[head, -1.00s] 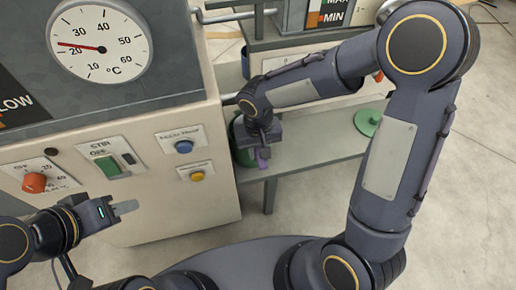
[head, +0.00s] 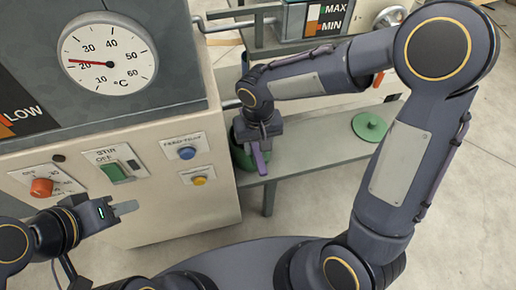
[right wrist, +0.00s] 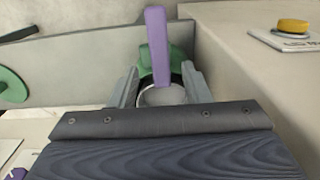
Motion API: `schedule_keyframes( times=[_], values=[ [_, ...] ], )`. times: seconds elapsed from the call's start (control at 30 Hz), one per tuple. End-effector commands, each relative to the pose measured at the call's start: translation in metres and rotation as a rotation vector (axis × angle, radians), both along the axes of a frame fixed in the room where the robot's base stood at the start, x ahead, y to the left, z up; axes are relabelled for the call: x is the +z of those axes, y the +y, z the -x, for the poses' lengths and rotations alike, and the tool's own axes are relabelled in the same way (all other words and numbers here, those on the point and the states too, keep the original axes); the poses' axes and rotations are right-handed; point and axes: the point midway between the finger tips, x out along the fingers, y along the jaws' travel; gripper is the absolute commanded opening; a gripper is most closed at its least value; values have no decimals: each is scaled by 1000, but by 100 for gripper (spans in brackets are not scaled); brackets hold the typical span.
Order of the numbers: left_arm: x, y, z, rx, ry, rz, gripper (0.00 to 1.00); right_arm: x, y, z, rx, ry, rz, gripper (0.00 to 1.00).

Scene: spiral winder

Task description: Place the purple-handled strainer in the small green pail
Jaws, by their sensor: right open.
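The strainer's purple handle (head: 258,160) shows below my right gripper (head: 262,133), at the small green pail (head: 241,155) on the low grey shelf. In the right wrist view, the handle (right wrist: 157,45) stands up over the pail (right wrist: 148,66), and a pale round strainer bowl (right wrist: 162,96) lies between the spread fingers of my right gripper (right wrist: 162,86). The gripper is open around it; whether a finger touches it is unclear. The bowl appears at the pail's mouth, but its depth inside is hidden. My left gripper (head: 124,208) is in front of the machine, its jaw gap unclear.
The machine's cream panel (head: 195,215), with a blue button (head: 186,153) and a yellow button (head: 199,181), stands close left of the pail. A round green lid (head: 370,126) lies on the shelf (head: 320,143) to the right. Shelf between them is partly clear.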

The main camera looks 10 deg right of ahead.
Motion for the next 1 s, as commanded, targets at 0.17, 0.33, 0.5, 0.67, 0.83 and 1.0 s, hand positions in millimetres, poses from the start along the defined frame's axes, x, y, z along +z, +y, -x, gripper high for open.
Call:
schedule_keyframes(
  times=[0.17,0.33,0.5,0.67,0.83,1.0],
  values=[
    [17,0,0,0,0,0,36,45,1,-1,0,-3,-2,43],
    [23,0,0,0,0,0,36,68,1,0,0,-2,-1,43],
    [25,0,0,0,0,0,36,77,1,0,0,-1,-2,43],
    [25,0,0,0,0,0,36,79,-2,1,-3,-4,-6,43],
    [25,0,0,0,0,0,36,102,-35,21,-38,-48,-69,43],
    [25,0,0,0,0,0,36,130,-82,71,-97,-158,-192,43]
  ],
)
